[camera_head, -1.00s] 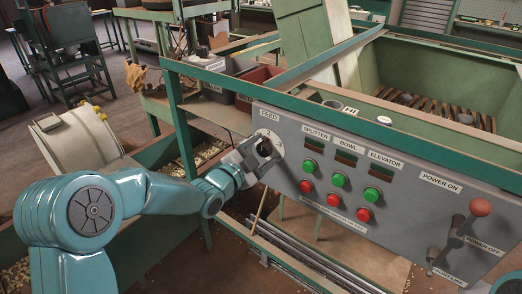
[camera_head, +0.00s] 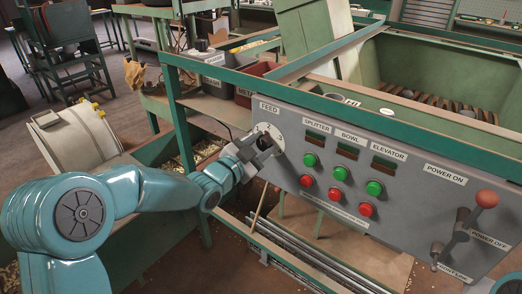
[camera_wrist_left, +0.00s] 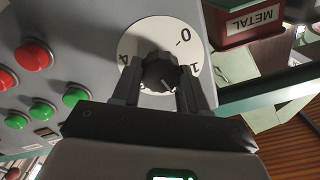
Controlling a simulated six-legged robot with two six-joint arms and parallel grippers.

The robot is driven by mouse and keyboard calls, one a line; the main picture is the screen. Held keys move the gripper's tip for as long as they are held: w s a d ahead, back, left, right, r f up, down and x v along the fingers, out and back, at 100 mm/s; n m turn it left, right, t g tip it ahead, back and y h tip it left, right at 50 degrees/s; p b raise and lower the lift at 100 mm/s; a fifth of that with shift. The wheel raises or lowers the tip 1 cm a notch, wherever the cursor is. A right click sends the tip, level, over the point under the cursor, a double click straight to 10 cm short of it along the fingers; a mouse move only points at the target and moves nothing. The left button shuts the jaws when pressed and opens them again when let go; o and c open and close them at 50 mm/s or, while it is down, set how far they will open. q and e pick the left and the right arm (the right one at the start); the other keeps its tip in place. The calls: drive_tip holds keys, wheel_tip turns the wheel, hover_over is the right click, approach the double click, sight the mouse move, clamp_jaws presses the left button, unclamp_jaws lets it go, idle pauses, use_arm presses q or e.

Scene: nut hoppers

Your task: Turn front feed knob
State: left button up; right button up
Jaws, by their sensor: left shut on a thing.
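The feed knob (camera_wrist_left: 162,72) is a small black knob on a white numbered dial (camera_wrist_left: 142,36) in the left wrist view. In the head view the dial (camera_head: 276,132) sits under the FEED label at the left end of the grey control panel (camera_head: 390,215). My left gripper (camera_wrist_left: 160,85) is shut on the knob, one finger on each side of it. In the head view my left gripper (camera_head: 262,146) covers most of the knob. My right gripper is not in view.
Green buttons (camera_head: 340,173) and red buttons (camera_head: 335,195) are right of the dial. A red-tipped power lever (camera_head: 487,199) is at the panel's right end. A green frame rail (camera_head: 330,100) runs above the panel. A METAL bin (camera_wrist_left: 252,22) stands near the dial.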

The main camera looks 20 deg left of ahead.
use_arm(q)
drive_tip(key=shift+f+n+b, duration=0.1)
drive_tip(key=shift+n+b, duration=0.4)
drive_tip(key=shift+n, duration=0.4)
drive_tip(key=n+b, duration=0.1)
drive_tip(key=n, duration=0.1)
drive_tip(key=shift+n, duration=0.3)
drive_tip(key=n, duration=0.4)
drive_tip(key=shift+n, duration=0.3)
drive_tip(key=shift+a, duration=0.1)
drive_tip(key=o, duration=1.1)
drive_tip(key=shift+c, duration=0.2)
drive_tip(key=b+v, duration=0.1)
drive_tip(key=v, duration=1.5)
drive_tip(key=shift+r+b, duration=0.2)
drive_tip(key=shift+b, duration=0.1)
drive_tip(key=shift+s, duration=0.1)
